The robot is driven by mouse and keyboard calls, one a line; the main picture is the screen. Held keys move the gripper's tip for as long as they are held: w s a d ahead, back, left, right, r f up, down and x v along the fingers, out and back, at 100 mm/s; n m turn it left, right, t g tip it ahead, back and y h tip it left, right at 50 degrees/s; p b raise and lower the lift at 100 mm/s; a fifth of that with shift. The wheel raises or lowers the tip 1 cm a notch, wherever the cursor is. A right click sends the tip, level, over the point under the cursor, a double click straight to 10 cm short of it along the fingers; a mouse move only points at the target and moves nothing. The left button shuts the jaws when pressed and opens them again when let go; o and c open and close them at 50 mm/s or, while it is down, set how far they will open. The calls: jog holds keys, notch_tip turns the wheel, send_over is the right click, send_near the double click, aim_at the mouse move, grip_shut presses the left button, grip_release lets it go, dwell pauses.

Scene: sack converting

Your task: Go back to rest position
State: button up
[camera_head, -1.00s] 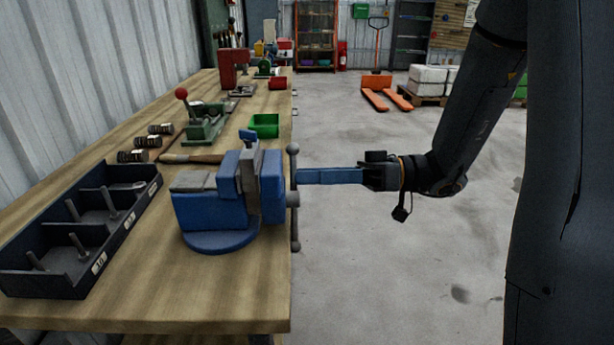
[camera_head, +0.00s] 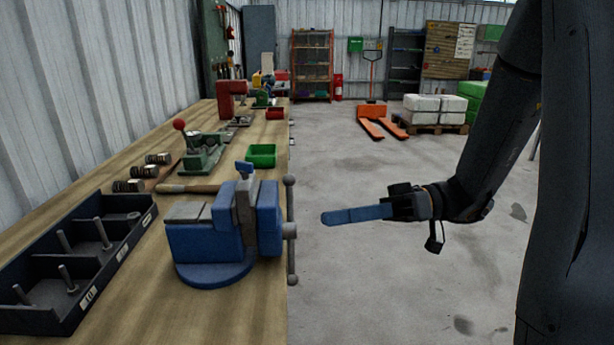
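My gripper (camera_head: 322,218), with long blue fingers, hangs over the floor to the right of the workbench. It points left toward the blue vise (camera_head: 210,243) and is apart from it. The fingers are seen from the side and overlap, so I cannot tell whether they are open or shut. Nothing clearly shows between them. A small blue piece (camera_head: 244,168) sits at the top of the vise jaws.
The wooden workbench (camera_head: 140,318) runs along the left wall. It carries a black divided tray (camera_head: 118,262), a green bin (camera_head: 262,155) and a green press with a red knob (camera_head: 203,153). Open concrete floor lies right. An orange pallet jack (camera_head: 380,122) stands farther back.

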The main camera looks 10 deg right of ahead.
jog(key=s+f+m+g+h+p, duration=0.4)
jog(key=s+f+h, duration=0.4)
jog(key=s, duration=0.4)
jog(key=w+d+m+t+h+p, duration=0.1)
jog(key=d+m+t+h+p, duration=0.1)
jog(key=d+m+h, duration=0.4)
jog(key=r+m+t+h, duration=0.1)
jog(key=h, duration=0.2)
jog(key=shift+w+d+t, duration=0.15)
jog(key=shift+d+t, duration=0.15)
jog(key=shift+t, duration=0.1)
jog(key=shift+m, duration=0.3)
